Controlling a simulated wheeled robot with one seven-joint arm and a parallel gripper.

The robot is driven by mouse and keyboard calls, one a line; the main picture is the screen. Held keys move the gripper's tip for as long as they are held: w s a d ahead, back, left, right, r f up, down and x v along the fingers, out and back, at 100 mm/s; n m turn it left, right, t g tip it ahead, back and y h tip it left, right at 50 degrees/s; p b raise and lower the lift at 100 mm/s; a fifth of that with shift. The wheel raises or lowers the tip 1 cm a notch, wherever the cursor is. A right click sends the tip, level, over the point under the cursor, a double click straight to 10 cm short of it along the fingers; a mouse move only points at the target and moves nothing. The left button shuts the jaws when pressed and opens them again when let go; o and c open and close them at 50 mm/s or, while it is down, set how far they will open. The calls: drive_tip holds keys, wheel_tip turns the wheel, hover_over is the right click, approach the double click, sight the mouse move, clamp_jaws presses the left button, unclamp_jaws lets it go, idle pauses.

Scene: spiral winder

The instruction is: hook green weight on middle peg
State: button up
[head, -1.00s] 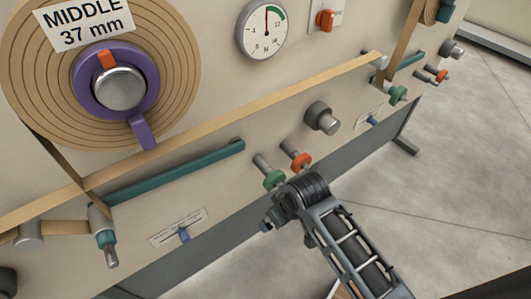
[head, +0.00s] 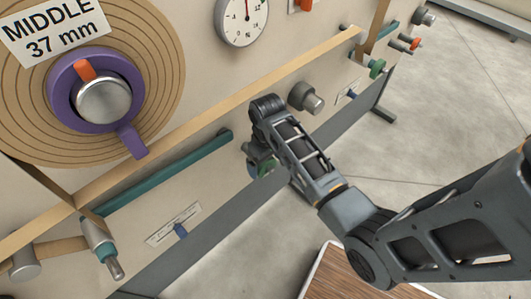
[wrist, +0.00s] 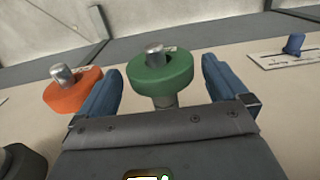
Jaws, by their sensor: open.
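The green weight (wrist: 163,75) is a thick ring on a metal peg. In the wrist view it sits between the two blue fingers of my open gripper (wrist: 161,66), with visible gaps on both sides. Under the reel labelled MIDDLE 37 mm (head: 60,30), a metal peg with a teal collar (head: 108,254) sticks out at the end of a teal lever (head: 165,171). It carries no weight.
An orange weight (wrist: 72,93) on its own peg is just outside my left finger. A dark knob with a metal tip (head: 306,98) juts out right of my gripper. A tan strip (head: 210,112) runs across the panel above. A wooden-topped surface (head: 350,275) is at the bottom.

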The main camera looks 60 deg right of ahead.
drive_tip(key=shift+f, duration=1.05)
drive_tip(key=c, duration=1.1)
drive_tip(key=shift+w, duration=0.15)
drive_tip(key=shift+w+d+r, duration=0.1)
drive_tip(key=shift+w, duration=0.25)
drive_tip(key=o, duration=1.1)
wheel_tip(320, 180, up, 8)
drive_tip(key=shift+f, duration=0.15)
